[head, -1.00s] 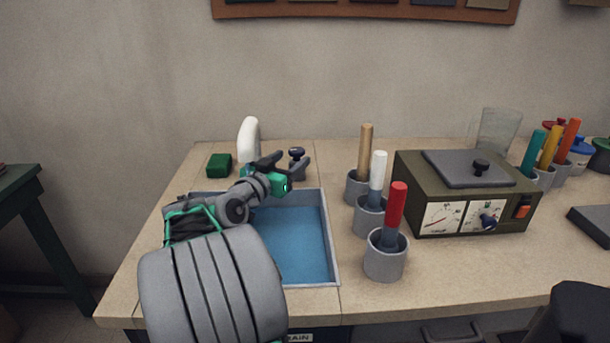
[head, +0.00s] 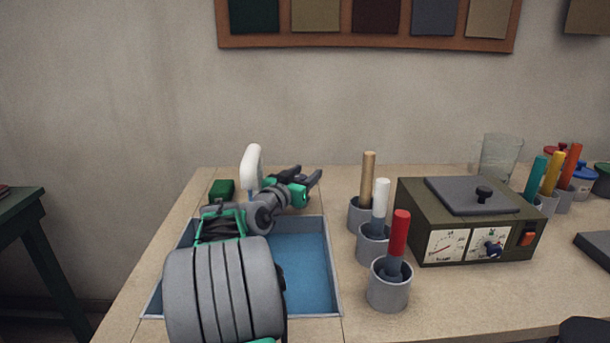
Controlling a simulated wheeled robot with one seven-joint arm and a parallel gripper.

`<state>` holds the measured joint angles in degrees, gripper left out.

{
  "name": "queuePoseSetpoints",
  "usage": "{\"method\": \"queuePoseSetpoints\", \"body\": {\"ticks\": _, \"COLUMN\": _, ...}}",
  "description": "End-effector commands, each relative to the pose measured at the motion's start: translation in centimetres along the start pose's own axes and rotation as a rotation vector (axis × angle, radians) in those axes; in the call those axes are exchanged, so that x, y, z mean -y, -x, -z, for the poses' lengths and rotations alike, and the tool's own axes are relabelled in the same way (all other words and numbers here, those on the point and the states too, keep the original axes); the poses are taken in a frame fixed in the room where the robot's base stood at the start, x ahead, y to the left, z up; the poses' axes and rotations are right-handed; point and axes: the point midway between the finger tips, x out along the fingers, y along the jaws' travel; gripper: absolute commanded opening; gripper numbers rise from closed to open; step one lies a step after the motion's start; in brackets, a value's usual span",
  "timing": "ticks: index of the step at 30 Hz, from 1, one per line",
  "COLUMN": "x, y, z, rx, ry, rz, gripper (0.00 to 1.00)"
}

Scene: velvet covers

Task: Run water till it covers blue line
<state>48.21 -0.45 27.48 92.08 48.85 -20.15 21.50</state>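The sink (head: 333,270) is a grey-rimmed basin set in the counter, and its inside looks blue. I cannot tell the water level, and no separate blue line can be made out. The white curved spout (head: 250,158) stands at the back of the sink. A pale blue strip shows under its tip, possibly running water. My gripper (head: 305,174) is behind the sink, right of the spout, with its two dark fingers apart. The dark tap knob is not visible now; my gripper covers that spot. My arm hides the sink's left part.
A green block (head: 221,189) lies left of the spout. Cups with a tan-handled (head: 369,180), a white-handled (head: 381,195) and a red-handled tool (head: 400,235) stand right of the sink. A dark box with dials (head: 465,220) is further right.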

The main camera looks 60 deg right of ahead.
Motion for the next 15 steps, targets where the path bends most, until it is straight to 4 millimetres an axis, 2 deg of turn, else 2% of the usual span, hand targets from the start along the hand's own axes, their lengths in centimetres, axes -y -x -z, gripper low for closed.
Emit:
{"method": "queuePoseSetpoints", "body": {"ticks": 2, "x": 0.0, "y": 0.01, "z": -0.01, "rx": 0.0, "ry": 0.0, "rz": 0.0, "gripper": 0.41}}
{"method": "queuePoseSetpoints", "body": {"ticks": 15, "x": -0.01, "y": 0.02, "z": -0.03, "rx": 0.001, "ry": 0.0, "rz": 0.0, "gripper": 0.05}}
